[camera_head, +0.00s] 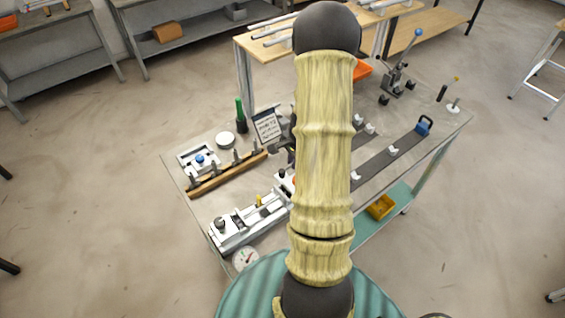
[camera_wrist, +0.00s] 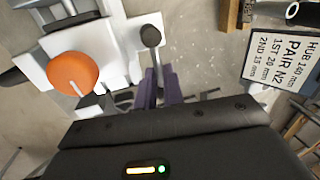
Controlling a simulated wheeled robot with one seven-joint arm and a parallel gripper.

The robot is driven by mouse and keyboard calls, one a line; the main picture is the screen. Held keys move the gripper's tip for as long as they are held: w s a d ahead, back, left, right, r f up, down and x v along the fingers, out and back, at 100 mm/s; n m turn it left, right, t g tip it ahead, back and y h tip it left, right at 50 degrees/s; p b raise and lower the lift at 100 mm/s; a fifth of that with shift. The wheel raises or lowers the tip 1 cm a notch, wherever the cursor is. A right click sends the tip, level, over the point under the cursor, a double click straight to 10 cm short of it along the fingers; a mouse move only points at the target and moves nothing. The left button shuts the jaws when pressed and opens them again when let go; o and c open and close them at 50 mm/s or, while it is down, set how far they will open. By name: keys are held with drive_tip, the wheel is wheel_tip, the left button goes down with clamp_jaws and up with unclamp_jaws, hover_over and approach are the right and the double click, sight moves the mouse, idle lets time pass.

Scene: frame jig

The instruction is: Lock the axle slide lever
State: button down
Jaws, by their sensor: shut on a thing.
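In the wrist view, the lever (camera_wrist: 151,37) has a dark round knob on a thin stem. The stem runs down between the two purple fingers of my gripper (camera_wrist: 160,86), which are shut on it below the knob. The lever stands beside a white fixture with an orange round knob (camera_wrist: 73,73) to its left. In the head view, my arm hides most of the gripper. The white slide fixture (camera_head: 235,228) lies along the table's near left edge, and its right end passes behind my arm. I cannot tell the lever's lock position.
A sign with hub sizes (camera_wrist: 283,58) stands close on the right in the wrist view.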

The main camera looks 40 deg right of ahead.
drive_tip(key=shift+s+a+f, duration=0.1)
drive_tip(key=shift+s+a, duration=0.05)
drive_tip(key=shift+a, duration=0.1)
idle(0.3)
drive_tip(key=c, duration=1.5)
unclamp_jaws()
drive_tip(key=shift+d+r, duration=0.1)
drive_tip(key=shift+r, duration=0.1)
drive_tip(key=s+r, duration=0.3)
drive_tip(key=r, duration=1.3)
drive_tip(key=shift+s+r, duration=0.15)
drive_tip(key=shift+r, duration=0.25)
